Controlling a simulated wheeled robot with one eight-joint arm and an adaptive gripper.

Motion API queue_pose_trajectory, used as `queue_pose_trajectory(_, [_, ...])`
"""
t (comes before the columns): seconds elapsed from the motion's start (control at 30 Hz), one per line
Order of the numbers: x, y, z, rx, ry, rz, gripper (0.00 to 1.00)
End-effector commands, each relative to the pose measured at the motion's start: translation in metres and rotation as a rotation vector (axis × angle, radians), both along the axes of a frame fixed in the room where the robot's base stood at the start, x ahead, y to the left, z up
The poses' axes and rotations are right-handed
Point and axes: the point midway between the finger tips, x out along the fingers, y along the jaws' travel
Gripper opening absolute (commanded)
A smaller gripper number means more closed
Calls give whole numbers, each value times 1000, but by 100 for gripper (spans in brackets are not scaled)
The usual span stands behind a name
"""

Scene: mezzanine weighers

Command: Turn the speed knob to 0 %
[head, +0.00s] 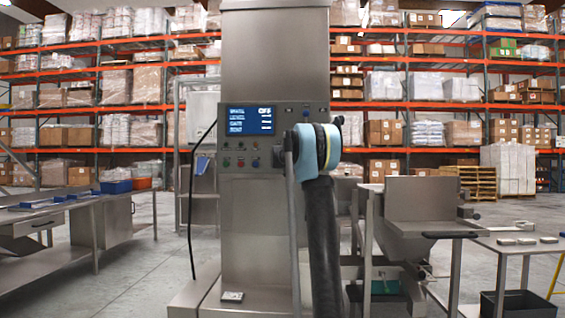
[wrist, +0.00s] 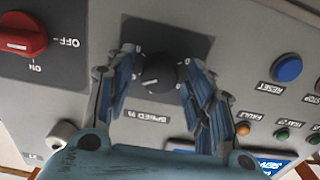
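The speed knob (wrist: 160,73) is round and black, on a dark plate (wrist: 165,42) on the grey panel. The label by it reads roughly "SPEED %". Its pointer setting cannot be made out. My gripper (wrist: 159,70) has its two blue-padded fingers apart, one on each side of the knob. A narrow gap shows at the left finger; the right finger is very close to the knob's edge, and contact cannot be told. In the head view my arm covers the knob and fingers. The display (head: 250,122) on the cabinet shows "OFF" in its top line.
In the wrist view, a red ON/OFF switch (wrist: 22,34) is at left, and a blue RESET button (wrist: 287,68) at right. Small buttons and lamps (wrist: 262,141) line the lower right. A steel table (head: 95,215) stands left and a hopper (head: 425,215) right.

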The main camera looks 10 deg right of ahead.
Motion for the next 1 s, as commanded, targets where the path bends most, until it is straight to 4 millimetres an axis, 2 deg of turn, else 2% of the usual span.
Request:
queue_pose_trajectory(0.03, [0,0,0,0,0,0,31])
queue_pose_trajectory(0.13, [0,0,0,0,0,0,9])
queue_pose_trajectory(0.57, [0,0,0,-52,11,0,9])
queue_pose_trajectory(1.0, [0,1,0,-384,85,2,9])
